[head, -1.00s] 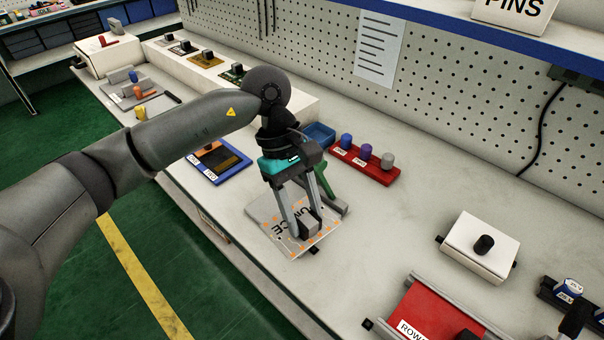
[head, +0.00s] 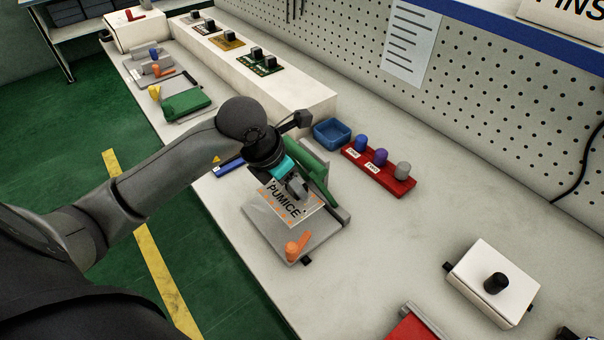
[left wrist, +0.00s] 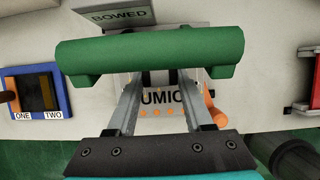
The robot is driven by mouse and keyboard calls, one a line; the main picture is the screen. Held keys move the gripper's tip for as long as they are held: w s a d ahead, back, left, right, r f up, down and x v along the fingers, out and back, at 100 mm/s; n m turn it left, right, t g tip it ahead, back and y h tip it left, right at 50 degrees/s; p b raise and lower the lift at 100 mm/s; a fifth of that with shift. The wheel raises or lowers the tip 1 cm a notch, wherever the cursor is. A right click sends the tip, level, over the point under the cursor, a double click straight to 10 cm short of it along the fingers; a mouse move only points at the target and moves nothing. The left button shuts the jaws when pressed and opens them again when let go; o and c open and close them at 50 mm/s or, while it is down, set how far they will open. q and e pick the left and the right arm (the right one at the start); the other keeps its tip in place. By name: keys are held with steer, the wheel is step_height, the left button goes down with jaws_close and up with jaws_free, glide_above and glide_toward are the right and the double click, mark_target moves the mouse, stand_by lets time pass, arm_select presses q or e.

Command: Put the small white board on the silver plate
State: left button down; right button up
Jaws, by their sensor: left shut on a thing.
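The small white board (head: 293,207), lettered PUMICE, is in my left gripper (head: 297,188). My gripper is shut on it and holds it tilted over the silver-grey plate (head: 268,231). An orange piece (head: 297,246) shows on the plate at the board's near edge, and a green part (head: 318,178) stands at its far side. In the left wrist view the board (left wrist: 165,98) lies between my fingers (left wrist: 160,88), partly hidden by a green bar (left wrist: 150,55). I cannot tell whether the board touches the plate. My right gripper is out of view.
A blue bin (head: 332,134) and a red rack (head: 378,172) with coloured knobs stand behind to the right. A white box (head: 492,280) with a black knob is at the right. A blue-framed tray (left wrist: 38,92) lies left of the plate.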

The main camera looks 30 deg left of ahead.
arm_select(q)
steer(key=shift+w+a+n, duration=0.15)
steer(key=shift+a+n, duration=0.1)
steer(key=shift+n, duration=0.15)
